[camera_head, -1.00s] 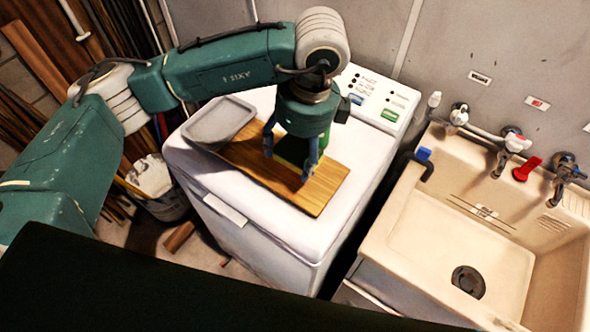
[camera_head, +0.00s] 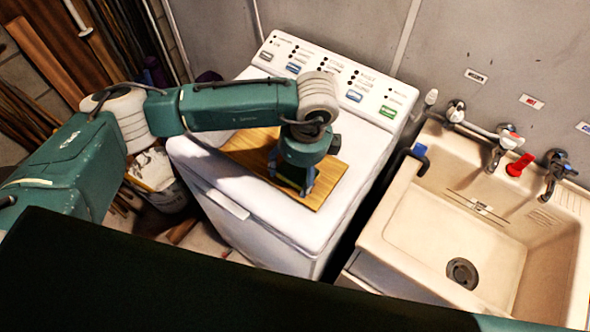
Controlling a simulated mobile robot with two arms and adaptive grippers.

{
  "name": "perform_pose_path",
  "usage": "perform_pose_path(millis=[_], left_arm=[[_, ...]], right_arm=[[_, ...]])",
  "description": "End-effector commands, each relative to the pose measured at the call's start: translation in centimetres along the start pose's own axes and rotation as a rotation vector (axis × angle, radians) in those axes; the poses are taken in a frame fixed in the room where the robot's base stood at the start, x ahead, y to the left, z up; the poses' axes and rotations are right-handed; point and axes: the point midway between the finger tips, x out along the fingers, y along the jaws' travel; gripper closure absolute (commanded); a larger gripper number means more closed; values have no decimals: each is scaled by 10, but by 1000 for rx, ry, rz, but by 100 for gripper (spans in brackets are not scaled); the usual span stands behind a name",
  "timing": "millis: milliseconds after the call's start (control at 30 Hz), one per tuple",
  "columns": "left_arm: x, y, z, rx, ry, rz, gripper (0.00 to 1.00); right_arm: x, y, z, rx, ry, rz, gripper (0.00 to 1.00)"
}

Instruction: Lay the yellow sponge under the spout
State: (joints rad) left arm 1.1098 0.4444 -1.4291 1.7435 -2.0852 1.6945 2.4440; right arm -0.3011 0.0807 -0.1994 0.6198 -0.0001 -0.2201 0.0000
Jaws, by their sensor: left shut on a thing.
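My left gripper (camera_head: 291,188) points down over a wooden board (camera_head: 248,153) on top of the white washing machine. Its fingers are closed around the sponge (camera_head: 291,180), which shows only as a dark, yellowish-green patch between them. The wrist hides most of the sponge, and I cannot tell whether it still touches the board. At the right, a tap with a spout (camera_head: 494,160) hangs over the beige sink (camera_head: 425,235). A second tap (camera_head: 551,180) stands to its right. My right gripper is not in view.
The sink basin is empty, with a round drain (camera_head: 462,273). A blue-ended dark hook (camera_head: 420,157) sits on its left rim. A dark gap separates the washing machine (camera_head: 262,225) from the sink. A bucket (camera_head: 160,185) stands at the left.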

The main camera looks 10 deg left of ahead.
Motion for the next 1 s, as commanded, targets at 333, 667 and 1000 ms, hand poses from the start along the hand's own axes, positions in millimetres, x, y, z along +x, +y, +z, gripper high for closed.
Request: perform_pose_path(millis=[333,667,1000], left_arm=[[1,0,0,0,0,0,11],[-16,-2,-1,0,1,-5,11],[-88,-2,-1,0,-1,-6,11]], right_arm=[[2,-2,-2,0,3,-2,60],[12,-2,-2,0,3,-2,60],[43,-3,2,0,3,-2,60]])
